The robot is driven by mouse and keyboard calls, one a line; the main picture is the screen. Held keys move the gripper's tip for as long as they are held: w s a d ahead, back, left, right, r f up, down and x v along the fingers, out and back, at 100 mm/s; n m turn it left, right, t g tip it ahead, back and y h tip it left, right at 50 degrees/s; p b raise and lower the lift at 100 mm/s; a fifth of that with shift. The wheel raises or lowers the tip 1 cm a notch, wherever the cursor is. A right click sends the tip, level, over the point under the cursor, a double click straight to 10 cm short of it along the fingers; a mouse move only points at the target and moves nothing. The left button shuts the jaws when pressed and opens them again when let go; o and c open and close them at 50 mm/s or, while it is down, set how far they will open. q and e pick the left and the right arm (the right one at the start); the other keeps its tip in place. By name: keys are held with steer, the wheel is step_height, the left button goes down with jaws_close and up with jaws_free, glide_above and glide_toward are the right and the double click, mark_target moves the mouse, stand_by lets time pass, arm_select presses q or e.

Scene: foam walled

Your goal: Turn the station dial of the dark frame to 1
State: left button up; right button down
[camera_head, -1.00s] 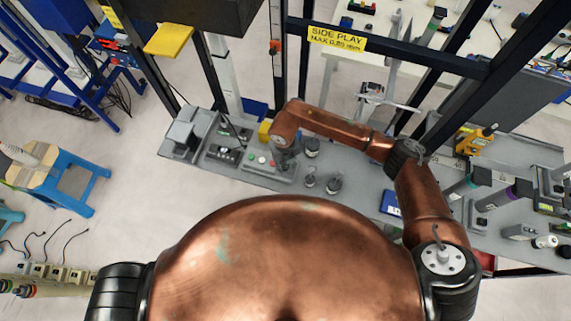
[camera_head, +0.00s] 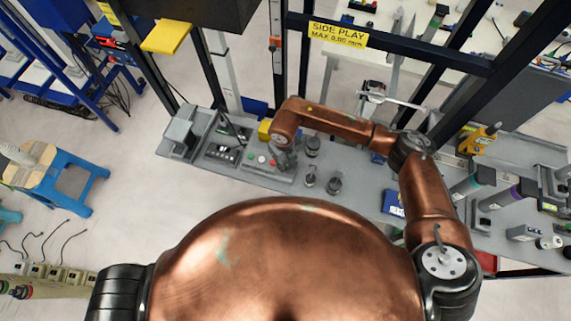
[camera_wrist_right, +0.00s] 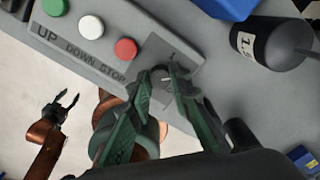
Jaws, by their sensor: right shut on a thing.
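The dark frame (camera_head: 305,85) stands over a grey bench, with a yellow side-play label on its crossbar. My right gripper (camera_head: 283,165) reaches down to the control box at its foot. In the right wrist view, the box (camera_wrist_right: 112,55) has green, white and red buttons marked UP, DOWN, STOP. Beyond the red button is a grey square plate with the station dial (camera_wrist_right: 161,76). My right gripper (camera_wrist_right: 166,85) is shut on the dial's small knob; its fingers hide most of it. My left gripper (camera_wrist_right: 66,103) is open, empty and apart from the box.
A black cylinder (camera_wrist_right: 270,42) marked 1.5 stands close to the dial, beside a blue object (camera_wrist_right: 226,7). Several small dark cylinders (camera_head: 334,185) stand on the bench right of my right gripper. A blue stool (camera_head: 58,190) is at the left on open floor.

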steer(key=n+b, duration=0.4)
steer(key=n, duration=0.1)
steer(key=shift+d+f+n+b, duration=0.1)
steer(key=shift+f+n+b, duration=0.1)
steer(key=shift+n+b, duration=0.1)
steer(key=n+b, duration=0.2)
steer(key=shift+n, duration=0.4)
arm_select(q)
step_height(320, 180, down, 8)
steer(key=s+b, duration=0.1)
steer(key=s, duration=0.1)
steer(key=shift+f, duration=0.25)
arm_select(e)
steer(key=shift+r+n, duration=0.15)
steer(key=shift+n, duration=0.55)
steer(key=c, duration=1.8)
jaws_free()
steer(key=shift+o, duration=0.2)
arm_select(q)
steer(key=shift+s+a, duration=0.1)
arm_select(e)
steer(key=shift+r, duration=0.1)
